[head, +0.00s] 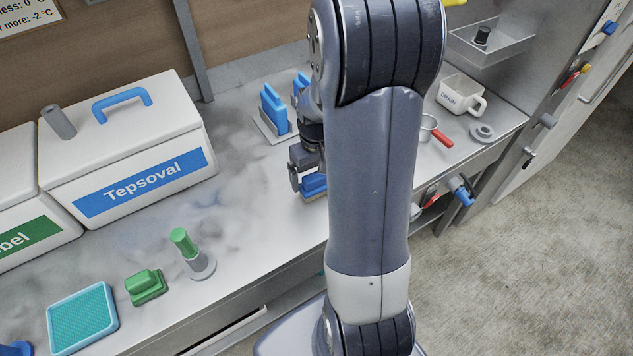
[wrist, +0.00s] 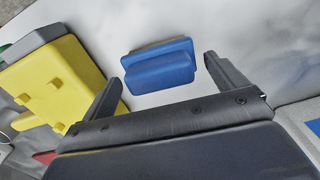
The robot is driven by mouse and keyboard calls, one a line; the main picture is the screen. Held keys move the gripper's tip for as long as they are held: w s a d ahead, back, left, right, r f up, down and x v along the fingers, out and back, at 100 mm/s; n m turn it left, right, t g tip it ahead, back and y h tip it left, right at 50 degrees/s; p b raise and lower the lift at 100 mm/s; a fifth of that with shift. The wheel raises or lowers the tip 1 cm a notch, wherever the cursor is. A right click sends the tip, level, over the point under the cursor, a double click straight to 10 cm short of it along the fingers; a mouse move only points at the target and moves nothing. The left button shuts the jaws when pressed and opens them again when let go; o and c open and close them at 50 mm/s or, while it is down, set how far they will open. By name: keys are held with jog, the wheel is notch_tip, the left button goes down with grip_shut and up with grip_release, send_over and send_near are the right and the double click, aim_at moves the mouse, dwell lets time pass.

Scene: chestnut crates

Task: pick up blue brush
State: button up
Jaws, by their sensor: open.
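The blue brush (head: 314,185) lies on the steel counter, partly hidden behind my arm in the head view. In the wrist view the blue brush (wrist: 160,68) shows as a blue block with a raised grip and a greyish edge. My gripper (head: 306,176) is right by the brush, seemingly just above it. In the wrist view my gripper (wrist: 163,74) is open, with one finger to each side of the brush. No contact between fingers and brush is visible.
A yellow object (wrist: 62,85) lies left of the gripper in the wrist view. A holder with upright blue pieces (head: 275,108) stands behind. The Tepsoval box (head: 125,150), green brush (head: 146,285) and green-topped post (head: 185,245) are left; a red-handled pan (head: 430,128) is right.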

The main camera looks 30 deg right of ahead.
aim_at(317, 175)
jog(key=shift+f, duration=0.35)
jog(key=c, duration=0.8)
jog(key=shift+r, duration=0.1)
notch_tip(317, 175, up, 10)
jog(key=shift+f, duration=0.1)
